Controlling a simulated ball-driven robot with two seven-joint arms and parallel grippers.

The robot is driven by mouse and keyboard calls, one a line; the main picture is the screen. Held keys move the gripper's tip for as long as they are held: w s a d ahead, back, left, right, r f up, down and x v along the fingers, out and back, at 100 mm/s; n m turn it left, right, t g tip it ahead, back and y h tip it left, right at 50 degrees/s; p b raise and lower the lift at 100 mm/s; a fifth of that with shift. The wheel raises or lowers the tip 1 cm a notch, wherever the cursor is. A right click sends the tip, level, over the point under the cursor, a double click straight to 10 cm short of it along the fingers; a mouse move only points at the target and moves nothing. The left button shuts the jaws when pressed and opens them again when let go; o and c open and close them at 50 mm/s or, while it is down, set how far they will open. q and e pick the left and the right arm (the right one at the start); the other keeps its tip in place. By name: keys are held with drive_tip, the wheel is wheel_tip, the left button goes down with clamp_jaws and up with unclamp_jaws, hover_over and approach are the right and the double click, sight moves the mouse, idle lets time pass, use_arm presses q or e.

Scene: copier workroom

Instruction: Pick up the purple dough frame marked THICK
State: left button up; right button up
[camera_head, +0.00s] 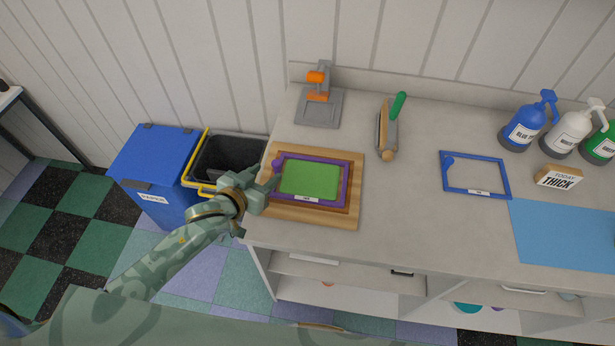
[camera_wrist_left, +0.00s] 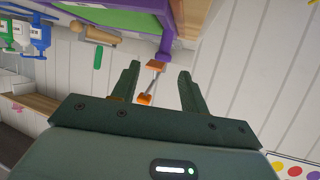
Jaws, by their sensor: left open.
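The purple dough frame (camera_head: 347,182) lies on a wooden board (camera_head: 322,219) at the counter's left end, around a flat green dough slab (camera_head: 309,180). A small white label is on its near side, too small to read. A purple knob sticks out at its far left corner. My left gripper (camera_head: 268,184) is open at the frame's left side, near that knob. In the left wrist view the open fingers (camera_wrist_left: 158,72) hold nothing, and the purple frame (camera_wrist_left: 130,20) shows just beyond the tips; I cannot tell whether they touch. My right gripper is out of view.
A blue frame (camera_head: 476,190) lies farther right, near a "TODAY THICK" sign (camera_head: 558,177) and pump bottles (camera_head: 528,122). Bins (camera_head: 155,166) stand left of the counter.

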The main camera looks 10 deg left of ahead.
sight(274, 167)
use_arm(q)
drive_tip(key=shift+x, duration=0.95)
drive_tip(key=x, duration=0.1)
drive_tip(key=b+x, duration=0.1)
drive_tip(key=x, duration=0.2)
drive_tip(key=shift+w+a+f+b, duration=0.2)
drive_tip(key=shift+w+f+b, duration=0.05)
drive_tip(key=shift+f+b, duration=0.15)
drive_tip(key=shift+w+d, duration=0.2)
drive_tip(key=shift+w, duration=0.2)
drive_tip(key=shift+c, duration=0.4)
clamp_jaws()
